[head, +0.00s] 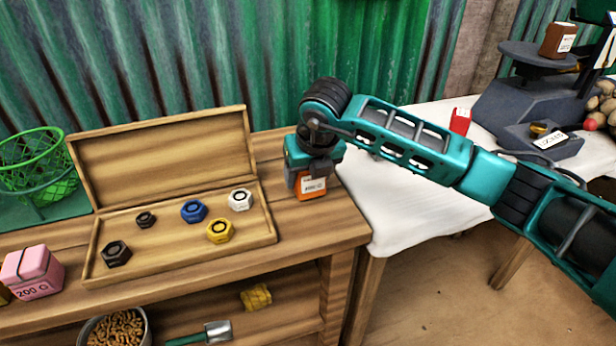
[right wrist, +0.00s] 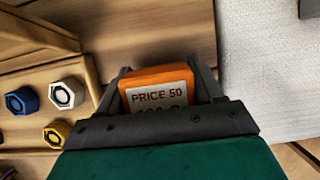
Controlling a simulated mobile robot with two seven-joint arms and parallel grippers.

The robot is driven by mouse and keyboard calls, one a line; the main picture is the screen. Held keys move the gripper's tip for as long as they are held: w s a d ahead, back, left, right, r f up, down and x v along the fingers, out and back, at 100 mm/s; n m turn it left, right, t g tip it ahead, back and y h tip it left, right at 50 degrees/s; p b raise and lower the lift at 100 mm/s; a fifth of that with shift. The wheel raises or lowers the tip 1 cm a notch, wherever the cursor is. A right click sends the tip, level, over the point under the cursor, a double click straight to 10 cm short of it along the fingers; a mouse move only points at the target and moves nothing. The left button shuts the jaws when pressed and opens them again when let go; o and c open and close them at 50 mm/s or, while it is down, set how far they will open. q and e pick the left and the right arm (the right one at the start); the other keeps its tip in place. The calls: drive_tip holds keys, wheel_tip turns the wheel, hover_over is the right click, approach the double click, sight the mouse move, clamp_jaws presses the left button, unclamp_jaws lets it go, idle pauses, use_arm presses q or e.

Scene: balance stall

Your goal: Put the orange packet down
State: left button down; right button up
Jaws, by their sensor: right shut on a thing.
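The orange packet (head: 311,187) has a white label and is held in my right gripper (head: 308,178), over the right end of the wooden bench (head: 345,222). In the right wrist view the packet (right wrist: 157,82) sits between the two dark fingers, its label reading "PRICE 50". The fingers are shut on its sides. The packet is low, close to the bench top; I cannot tell whether its underside touches the wood. My left gripper is not in view.
An open wooden box (head: 262,236) with several hex weights lies left of the packet. A pink 200 G block (head: 32,270) and green basket (head: 40,165) stand further left. A white-covered table (head: 390,215) with a scale (head: 530,95) and red packet (head: 460,121) is at right.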

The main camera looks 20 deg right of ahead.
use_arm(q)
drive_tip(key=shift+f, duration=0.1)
use_arm(e)
drive_tip(key=shift+f, duration=0.3)
drive_tip(key=o, duration=1.1)
drive_tip(key=shift+s+r, duration=0.1)
drive_tip(key=shift+r, duration=0.3)
use_arm(q)
drive_tip(key=p, duration=0.1)
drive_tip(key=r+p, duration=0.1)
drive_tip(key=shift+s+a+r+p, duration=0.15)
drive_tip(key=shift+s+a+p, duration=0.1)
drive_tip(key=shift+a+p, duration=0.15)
use_arm(e)
drive_tip(key=v, duration=1.1)
drive_tip(key=shift+s+r, duration=0.15)
